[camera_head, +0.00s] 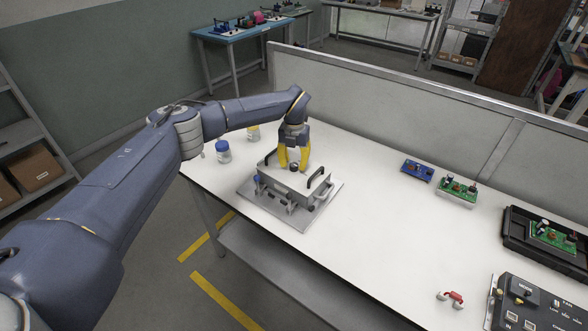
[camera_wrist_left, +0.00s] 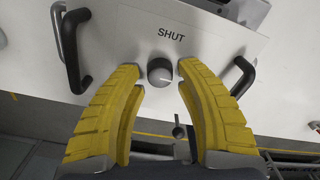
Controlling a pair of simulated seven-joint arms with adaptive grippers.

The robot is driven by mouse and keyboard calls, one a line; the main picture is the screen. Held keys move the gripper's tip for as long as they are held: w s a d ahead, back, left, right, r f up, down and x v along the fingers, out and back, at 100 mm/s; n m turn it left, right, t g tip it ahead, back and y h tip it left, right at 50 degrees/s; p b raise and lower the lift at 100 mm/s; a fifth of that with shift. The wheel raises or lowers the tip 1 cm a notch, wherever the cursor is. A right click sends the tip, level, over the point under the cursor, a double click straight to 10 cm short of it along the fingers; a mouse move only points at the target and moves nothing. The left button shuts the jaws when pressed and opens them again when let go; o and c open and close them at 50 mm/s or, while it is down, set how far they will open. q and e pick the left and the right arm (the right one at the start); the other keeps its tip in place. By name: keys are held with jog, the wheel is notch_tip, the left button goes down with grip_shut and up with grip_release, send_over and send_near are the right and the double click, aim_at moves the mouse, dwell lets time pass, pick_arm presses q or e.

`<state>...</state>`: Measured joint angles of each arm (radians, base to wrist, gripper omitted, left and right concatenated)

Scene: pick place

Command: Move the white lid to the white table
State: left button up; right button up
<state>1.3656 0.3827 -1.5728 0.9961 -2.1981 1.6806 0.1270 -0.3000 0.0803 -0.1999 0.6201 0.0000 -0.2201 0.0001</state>
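The white lid (camera_head: 288,177) sits on a box-like fixture on the white table (camera_head: 360,220). In the left wrist view the lid (camera_wrist_left: 215,50) carries the word "SHUT", a dark round knob (camera_wrist_left: 160,72) and a black bar handle on each side. My left gripper (camera_head: 294,167) points down over the lid. Its yellow fingers (camera_wrist_left: 160,76) stand open on either side of the knob, with small gaps seeming to show beside it. The fingers partly hide the lid's near part. My right gripper is in neither view.
A blue-capped jar (camera_head: 223,152) and a yellow-capped jar (camera_head: 253,133) stand left of the fixture. Circuit boards (camera_head: 457,191), a black tray (camera_head: 515,226), a small red item (camera_head: 452,298) and a dark control panel (camera_head: 535,305) lie to the right. The table's middle is clear. A partition (camera_head: 400,95) lines its back.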

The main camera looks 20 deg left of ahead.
pick_arm(q)
jog(key=shift+f, duration=0.85)
grip_shut()
